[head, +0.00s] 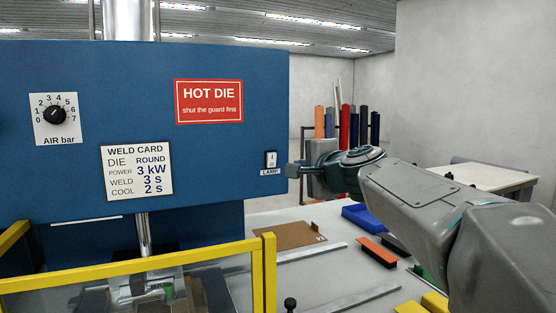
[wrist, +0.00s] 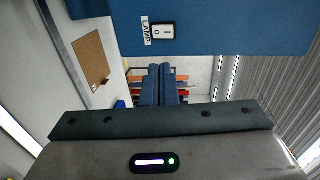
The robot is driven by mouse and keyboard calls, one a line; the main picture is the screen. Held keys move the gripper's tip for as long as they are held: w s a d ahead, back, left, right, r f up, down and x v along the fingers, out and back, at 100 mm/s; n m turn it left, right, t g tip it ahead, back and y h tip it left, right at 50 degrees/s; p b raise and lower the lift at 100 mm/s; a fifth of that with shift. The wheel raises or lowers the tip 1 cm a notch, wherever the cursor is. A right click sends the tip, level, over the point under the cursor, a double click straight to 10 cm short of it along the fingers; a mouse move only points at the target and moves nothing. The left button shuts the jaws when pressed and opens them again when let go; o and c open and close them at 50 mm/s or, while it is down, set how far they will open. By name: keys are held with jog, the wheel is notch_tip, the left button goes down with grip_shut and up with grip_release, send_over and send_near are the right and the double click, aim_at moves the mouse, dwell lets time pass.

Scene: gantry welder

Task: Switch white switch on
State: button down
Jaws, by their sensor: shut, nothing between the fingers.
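The white switch (head: 271,159) is a small rocker in a dark frame near the right edge of the blue panel, with a LAMP label under it. It carries I and O marks; I cannot tell which side is pressed in. It also shows in the wrist view (wrist: 162,31), turned sideways. My gripper (head: 289,171) is just right of the switch and slightly lower in the head view, by the panel's edge. In the wrist view my gripper (wrist: 160,68) has its fingers together and empty, with a gap between their tips and the switch.
The blue panel (head: 230,60) also carries an air dial (head: 56,115), a red HOT DIE sign (head: 208,101) and a weld card (head: 137,172). A yellow guard frame (head: 150,275) stands below.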

jog(key=p, duration=0.3)
send_near(273, 158)
jog(key=x, duration=0.4)
jog(key=shift+w+a+f, duration=0.15)
jog(key=shift+w+f, duration=0.05)
jog(key=shift+w, duration=0.1)
jog(key=shift+p+x, duration=0.5)
jog(key=shift+x, duration=0.4)
jog(key=shift+r, duration=0.2)
